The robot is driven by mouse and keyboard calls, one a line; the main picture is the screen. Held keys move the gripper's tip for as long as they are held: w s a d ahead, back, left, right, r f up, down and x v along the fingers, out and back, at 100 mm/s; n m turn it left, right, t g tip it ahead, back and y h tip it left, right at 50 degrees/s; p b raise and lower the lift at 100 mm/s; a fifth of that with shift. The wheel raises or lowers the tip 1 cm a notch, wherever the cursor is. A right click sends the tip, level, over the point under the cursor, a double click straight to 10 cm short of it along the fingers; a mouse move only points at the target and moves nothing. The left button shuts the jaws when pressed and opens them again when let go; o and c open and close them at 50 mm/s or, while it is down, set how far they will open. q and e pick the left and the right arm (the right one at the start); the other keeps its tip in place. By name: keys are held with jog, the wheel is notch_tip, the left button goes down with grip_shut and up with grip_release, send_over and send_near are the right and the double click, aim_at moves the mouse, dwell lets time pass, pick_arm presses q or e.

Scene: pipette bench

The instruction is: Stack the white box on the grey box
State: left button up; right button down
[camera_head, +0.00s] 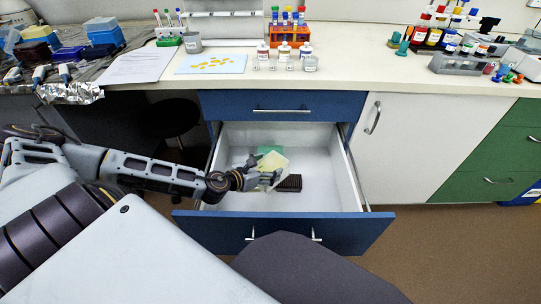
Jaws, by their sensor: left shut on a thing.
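The white box (272,164), pale cream in this light, is tilted over the open drawer. My left gripper (268,179) reaches in from the left and is shut on it, and its fingers hide part of the box. A dark, ribbed box (290,183) lies on the drawer floor just right of the gripper; it is the only dark box in the drawer, and I cannot tell for sure that it is the grey box. The white box is apart from it, up and to its left. My right gripper is not in view.
The blue-fronted drawer (350,228) is pulled out, with free floor on its right side. A green item (268,150) shows behind the white box. The counter (380,70) above carries tube racks, bottles and paper. A black stool (172,118) stands left.

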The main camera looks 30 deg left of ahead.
pick_arm(q)
jog(key=shift+f, duration=0.15)
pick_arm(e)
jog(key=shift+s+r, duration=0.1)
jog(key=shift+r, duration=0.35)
pick_arm(q)
jog(key=shift+w, duration=0.1)
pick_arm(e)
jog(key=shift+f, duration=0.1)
pick_arm(q)
jog(key=shift+w+a+b, duration=0.5)
jog(key=shift+w+a, duration=1.05)
jog(key=shift+w, duration=1)
jog(key=shift+w+a+b, duration=0.55)
jog(key=shift+w+a, duration=1.05)
jog(key=shift+w, duration=0.9)
jog(key=shift+w+a+b, duration=0.5)
jog(key=shift+w+a, duration=1.05)
jog(key=shift+w, duration=1)
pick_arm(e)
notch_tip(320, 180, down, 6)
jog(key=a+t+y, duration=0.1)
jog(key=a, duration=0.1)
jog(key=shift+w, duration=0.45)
pick_arm(q)
jog(key=shift+f, duration=0.1)
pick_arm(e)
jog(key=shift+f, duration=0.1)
